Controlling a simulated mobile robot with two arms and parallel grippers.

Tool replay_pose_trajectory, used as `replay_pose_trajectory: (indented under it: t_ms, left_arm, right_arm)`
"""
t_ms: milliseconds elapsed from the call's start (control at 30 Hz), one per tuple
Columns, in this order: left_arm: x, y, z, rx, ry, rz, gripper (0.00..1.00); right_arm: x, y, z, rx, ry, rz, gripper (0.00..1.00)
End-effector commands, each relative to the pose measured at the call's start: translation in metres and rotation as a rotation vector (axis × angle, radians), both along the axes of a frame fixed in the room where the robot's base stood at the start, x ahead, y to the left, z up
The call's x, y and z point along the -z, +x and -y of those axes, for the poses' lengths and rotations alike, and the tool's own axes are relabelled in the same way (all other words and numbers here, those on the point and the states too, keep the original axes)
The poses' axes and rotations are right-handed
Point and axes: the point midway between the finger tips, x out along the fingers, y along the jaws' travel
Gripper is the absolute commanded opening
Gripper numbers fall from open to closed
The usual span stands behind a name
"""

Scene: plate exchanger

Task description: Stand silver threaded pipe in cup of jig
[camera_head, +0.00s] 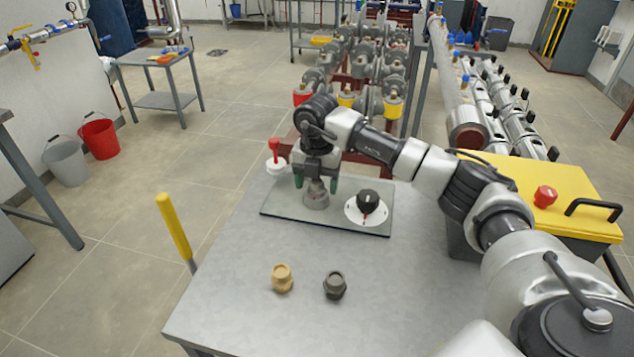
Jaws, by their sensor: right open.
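The jig is a flat grey-green plate (285,217) on the metal table. A grey round cup-like piece (317,201) stands near its middle. A narrower grey upright part (316,185) shows at the top of the cup. It may be the silver threaded pipe, but it is too small and shaded to be sure. My right gripper (315,184) points down over the cup, its green-tipped fingers open on either side of this upright part. My left gripper is not in view.
The plate also bears a red-handled lever on a white base (275,160) and a black knob (368,200) on a white dial. A brass fitting (282,278) and a dark grey fitting (335,285) stand on the front table. A yellow-lidded box (560,185) is at right.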

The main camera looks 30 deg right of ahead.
Motion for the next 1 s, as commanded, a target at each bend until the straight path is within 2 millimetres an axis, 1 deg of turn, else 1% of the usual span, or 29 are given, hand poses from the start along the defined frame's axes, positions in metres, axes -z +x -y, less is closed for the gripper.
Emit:
replay_pose_trajectory:
  t_ms: [167, 300, 400, 500, 600, 700, 1000]
  left_arm:
    - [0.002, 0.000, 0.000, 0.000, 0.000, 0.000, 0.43]
    - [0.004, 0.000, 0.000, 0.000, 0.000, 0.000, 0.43]
    - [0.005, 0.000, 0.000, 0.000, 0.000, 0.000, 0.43]
    - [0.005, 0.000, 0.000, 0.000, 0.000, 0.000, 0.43]
    - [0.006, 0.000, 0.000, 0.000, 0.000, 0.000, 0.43]
    - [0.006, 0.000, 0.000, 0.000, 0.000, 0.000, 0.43]
    - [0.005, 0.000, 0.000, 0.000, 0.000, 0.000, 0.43]
  right_arm:
    - [-0.030, 0.001, 0.000, 0.000, 0.001, 0.007, 0.69]
    - [-0.059, 0.001, 0.000, 0.001, 0.001, 0.007, 0.69]
    - [-0.077, 0.001, 0.000, 0.001, 0.001, 0.005, 0.69]
    - [-0.091, 0.001, 0.000, 0.001, 0.001, 0.004, 0.69]
    - [-0.100, 0.000, 0.000, 0.000, 0.001, 0.003, 0.69]
    - [-0.103, 0.000, 0.000, 0.000, 0.001, 0.001, 0.69]
    - [-0.103, 0.000, 0.000, 0.000, 0.001, 0.001, 0.69]
